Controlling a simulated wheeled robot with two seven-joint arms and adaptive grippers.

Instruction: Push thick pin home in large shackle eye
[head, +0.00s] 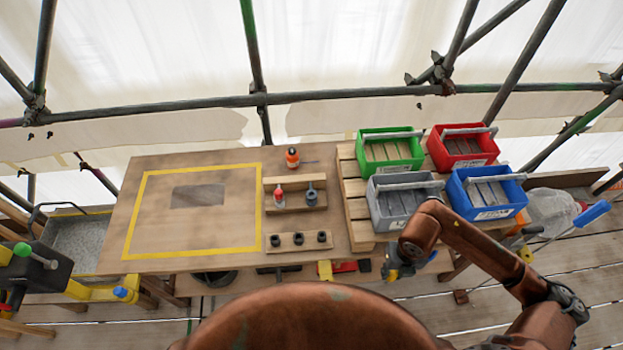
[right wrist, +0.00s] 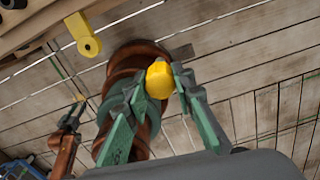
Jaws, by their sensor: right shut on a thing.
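My right gripper (head: 393,272) hangs off the bench's front edge, right of its middle. In the right wrist view its fingers (right wrist: 159,84) are shut on a small yellow piece (right wrist: 160,80) with a rounded outline. I cannot tell whether this piece is the pin's head. A yellow lug with a round hole (right wrist: 82,30) juts from the bench edge, apart from the held piece. A yellow part also shows at the bench front (head: 325,270). No pin is clearly seen in an eye. A copper arm with a dark end (right wrist: 68,135), perhaps my left, shows small; its jaws are unclear.
The wooden bench (head: 115,225) carries a yellow-outlined area, small bottles and a block with three dark sockets (head: 299,241). Green (head: 388,135), red (head: 462,130), grey (head: 380,208) and blue (head: 515,205) bins stand on slats at right. Scaffold tubes run behind.

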